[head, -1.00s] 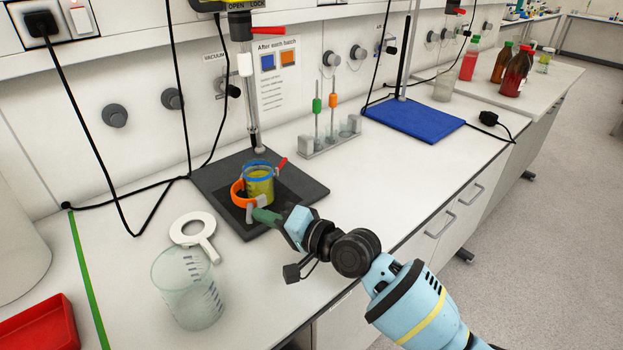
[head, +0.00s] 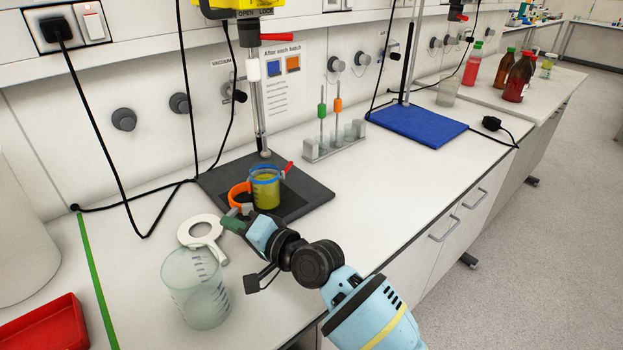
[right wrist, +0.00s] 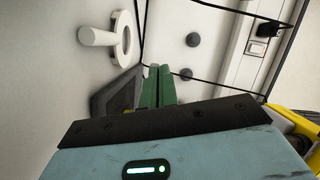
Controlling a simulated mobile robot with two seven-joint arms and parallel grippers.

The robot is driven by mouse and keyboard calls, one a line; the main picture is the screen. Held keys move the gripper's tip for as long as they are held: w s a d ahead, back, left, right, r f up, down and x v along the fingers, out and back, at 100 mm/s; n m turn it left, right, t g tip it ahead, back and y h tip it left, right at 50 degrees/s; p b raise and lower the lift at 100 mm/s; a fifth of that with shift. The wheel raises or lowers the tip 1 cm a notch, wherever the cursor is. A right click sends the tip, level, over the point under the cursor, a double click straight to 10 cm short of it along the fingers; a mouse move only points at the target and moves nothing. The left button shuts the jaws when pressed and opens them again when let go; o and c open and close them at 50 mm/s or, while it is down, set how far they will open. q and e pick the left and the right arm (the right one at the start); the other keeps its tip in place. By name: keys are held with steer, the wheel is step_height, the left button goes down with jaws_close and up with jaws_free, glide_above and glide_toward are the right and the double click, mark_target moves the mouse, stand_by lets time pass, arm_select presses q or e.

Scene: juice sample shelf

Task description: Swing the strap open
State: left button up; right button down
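The orange strap (head: 238,192) is on the left side of a beaker (head: 265,190) with yellow-green contents and a blue band near its rim. The strap stands out to the left, and the beaker's front shows bare. The beaker stands on a dark base plate (head: 310,198). My right gripper (head: 231,223) has its green fingers just below and in front of the strap; I cannot tell if they touch it. In the right wrist view the fingers (right wrist: 158,88) lie side by side, with nothing visible between them. My left gripper is not in view.
A white ring with a handle (head: 203,232) and an empty beaker (head: 196,290) are on the bench at front left. A red tray (head: 45,325) is at the far left. A tube rack (head: 335,143) and blue plate (head: 418,123) stand to the right. Bench between is clear.

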steer(key=shift+s+a+r, duration=0.15)
steer(key=shift+s+a, duration=0.1)
steer(key=shift+a, duration=0.3)
steer(key=shift+s+d, duration=0.35)
steer(key=shift+d, duration=0.3)
steer(key=v, duration=0.5)
steer(key=shift+w+d+p, duration=0.1)
steer(key=shift+d+p, duration=0.2)
steer(key=shift+s+d, duration=0.35)
steer(key=shift+d, duration=0.25)
